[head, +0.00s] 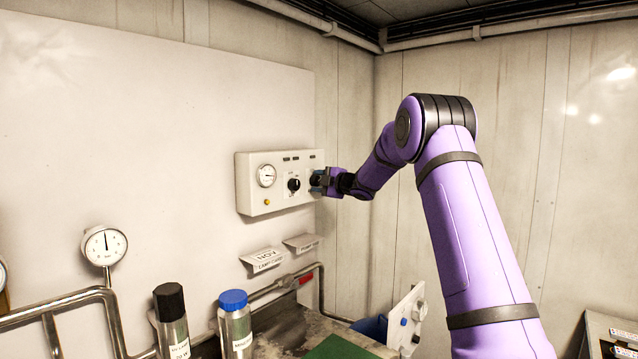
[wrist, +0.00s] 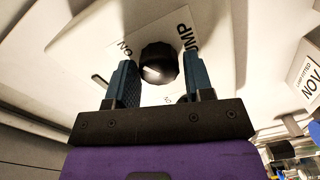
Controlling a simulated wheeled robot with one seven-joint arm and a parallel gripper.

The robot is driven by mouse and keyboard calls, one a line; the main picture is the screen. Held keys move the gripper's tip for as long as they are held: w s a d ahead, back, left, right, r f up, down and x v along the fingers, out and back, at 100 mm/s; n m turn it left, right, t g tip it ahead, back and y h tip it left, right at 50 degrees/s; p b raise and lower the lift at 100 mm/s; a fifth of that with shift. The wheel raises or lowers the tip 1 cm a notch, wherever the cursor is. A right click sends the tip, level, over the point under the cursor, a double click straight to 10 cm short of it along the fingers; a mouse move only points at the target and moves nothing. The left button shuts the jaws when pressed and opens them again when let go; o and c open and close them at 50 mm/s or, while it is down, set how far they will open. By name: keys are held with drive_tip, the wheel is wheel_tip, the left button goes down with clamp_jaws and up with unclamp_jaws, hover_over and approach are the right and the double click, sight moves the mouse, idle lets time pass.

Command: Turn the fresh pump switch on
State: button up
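A pale control box (head: 246,187) is mounted on the wall in the head view. My gripper (head: 318,182) is at the right part of its front face and covers what is there. I cannot tell how deep the fingers reach.
Left of my gripper, the box carries another black knob (head: 293,185), a round gauge (head: 266,175) and a small orange light (head: 267,202). Label cards (head: 262,260) stick out below. Pipes (head: 70,303), a wall gauge (head: 104,246) and two bottles (head: 235,325) stand lower left.

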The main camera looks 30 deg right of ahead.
drive_tip(key=shift+o, duration=1.1)
drive_tip(key=v, duration=1)
drive_tip(key=shift+s, duration=0.4)
drive_tip(key=shift+d, duration=0.1)
